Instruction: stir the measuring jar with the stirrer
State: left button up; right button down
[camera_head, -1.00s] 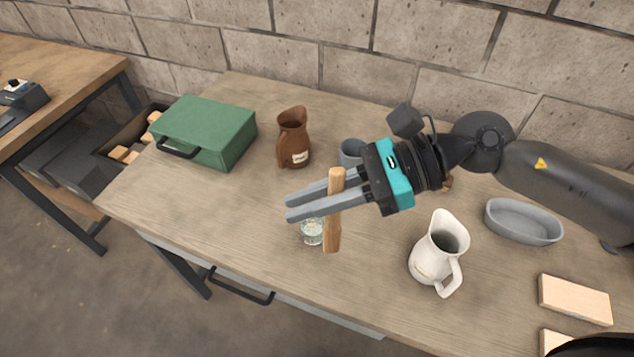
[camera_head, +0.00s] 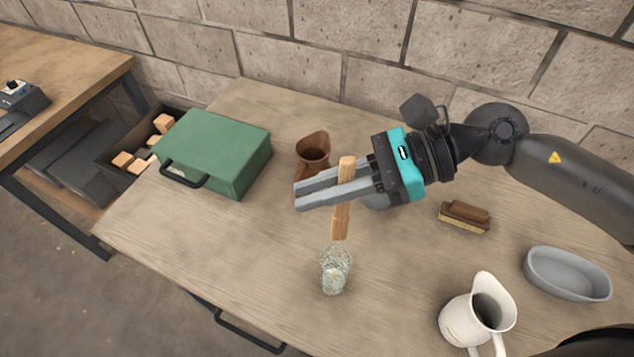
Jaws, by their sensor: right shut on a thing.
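The stirrer, a light wooden stick (camera_head: 341,219), is held upright between the fingers of my right gripper (camera_head: 318,192). The gripper is shut on it, with the fingers pointing left. The stick's lower end appears above and behind the measuring jar, apart from it in the picture. The measuring jar, a small clear glass (camera_head: 335,270), stands upright on the table. Its markings are too small to read. My left gripper does not show.
On the wooden table (camera_head: 240,250) are a green case (camera_head: 217,150), a brown jug (camera_head: 312,150) partly behind my gripper, a brush (camera_head: 465,215), a grey oval dish (camera_head: 567,273) and a white pitcher (camera_head: 478,316). The table left of the glass is clear.

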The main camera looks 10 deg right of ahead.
aim_at(335, 215)
pick_arm(q)
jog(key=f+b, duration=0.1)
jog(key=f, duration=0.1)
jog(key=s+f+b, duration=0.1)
jog(key=b, duration=0.1)
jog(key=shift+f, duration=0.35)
pick_arm(e)
notch_tip(335, 215, down, 6)
jog(key=shift+r, duration=0.2)
pick_arm(q)
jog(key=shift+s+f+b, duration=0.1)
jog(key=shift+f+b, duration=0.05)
jog(key=shift+b, duration=0.2)
pick_arm(e)
jog(key=shift+f, duration=0.1)
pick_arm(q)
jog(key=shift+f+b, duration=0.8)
pick_arm(e)
jog(key=shift+f, duration=0.65)
pick_arm(q)
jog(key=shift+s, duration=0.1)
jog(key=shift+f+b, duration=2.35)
jog(key=shift+b, duration=0.05)
pick_arm(e)
jog(key=shift+f, duration=2.25)
